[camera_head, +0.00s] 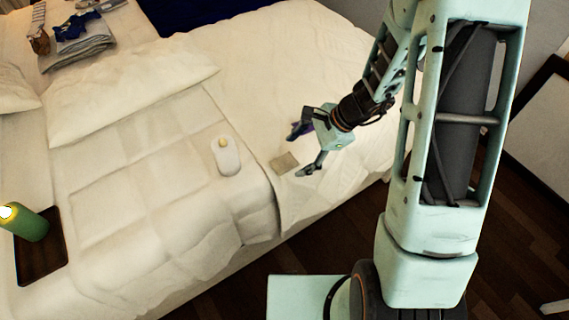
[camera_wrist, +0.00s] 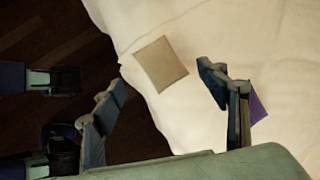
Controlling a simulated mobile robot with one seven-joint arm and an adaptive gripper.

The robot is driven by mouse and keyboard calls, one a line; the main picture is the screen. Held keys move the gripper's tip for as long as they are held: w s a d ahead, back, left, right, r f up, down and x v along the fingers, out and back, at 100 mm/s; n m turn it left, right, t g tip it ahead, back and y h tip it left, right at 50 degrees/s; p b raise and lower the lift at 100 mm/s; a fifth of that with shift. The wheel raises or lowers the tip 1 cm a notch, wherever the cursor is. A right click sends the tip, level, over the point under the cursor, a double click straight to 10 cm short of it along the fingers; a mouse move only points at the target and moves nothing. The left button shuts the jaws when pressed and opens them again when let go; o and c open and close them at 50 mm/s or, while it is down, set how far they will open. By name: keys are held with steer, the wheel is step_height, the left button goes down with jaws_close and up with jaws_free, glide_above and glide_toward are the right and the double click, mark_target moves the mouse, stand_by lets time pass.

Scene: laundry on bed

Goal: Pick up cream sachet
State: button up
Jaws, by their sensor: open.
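The cream sachet (camera_head: 285,163) is a small, flat, beige square lying on the white bedding near the bed's edge. In the wrist view the sachet (camera_wrist: 160,64) lies ahead of the fingertips, between their lines. My gripper (camera_head: 297,153) is open and empty, close to the right of the sachet in the head view. In the wrist view my gripper (camera_wrist: 160,78) has its fingers spread wide, with the sachet apart from both. How high the fingers are above the bed is hard to tell.
A purple item (camera_wrist: 257,109) shows partly behind the right finger in the wrist view. A dark tray (camera_head: 42,262) with a green candle (camera_head: 24,222) is at far left. Folded clothes (camera_head: 78,48) lie at the back left.

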mark_target(287, 161)
steer(key=x, duration=0.5)
steer(key=shift+w+b, duration=0.2)
steer(key=shift+b, duration=0.2)
steer(key=shift+c, duration=0.5)
steer(key=c, duration=0.9)
